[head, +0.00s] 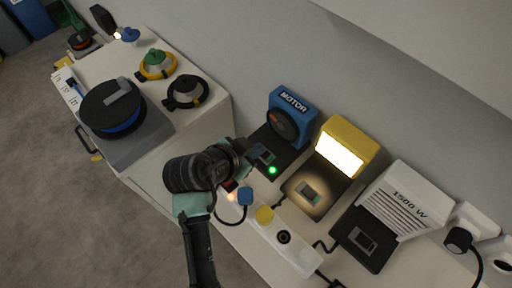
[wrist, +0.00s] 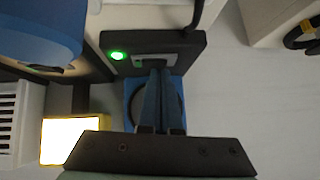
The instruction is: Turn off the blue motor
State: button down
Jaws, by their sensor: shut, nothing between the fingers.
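The blue motor (head: 293,108) stands against the wall, with "MOTOR" on its top and a dark disc on its front. Its black base carries a switch (head: 265,157) and a lit green light (head: 272,170). My gripper (head: 254,156) is shut and empty, with its tips at the switch. In the wrist view the shut fingers (wrist: 160,76) end at the switch plate (wrist: 140,60), right of the green light (wrist: 117,55), and hide part of the plate. I cannot tell whether they touch it. The motor's blue body (wrist: 131,92) shows behind the fingers.
A lit yellow lamp (head: 350,135) and a white "1500 W" heater (head: 400,200) stand right of the motor. A power strip (head: 285,240) with blue and yellow plugs and cables lies in front. A left cabinet bears a grey device (head: 140,140) with a black disc.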

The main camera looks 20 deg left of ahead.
jog(key=shift+a+f, duration=0.1)
jog(key=shift+f, duration=0.2)
dwell(0.4)
jog(key=shift+s+d+p, duration=0.35)
jog(key=shift+d+p, duration=0.05)
jog(key=shift+d, duration=0.4)
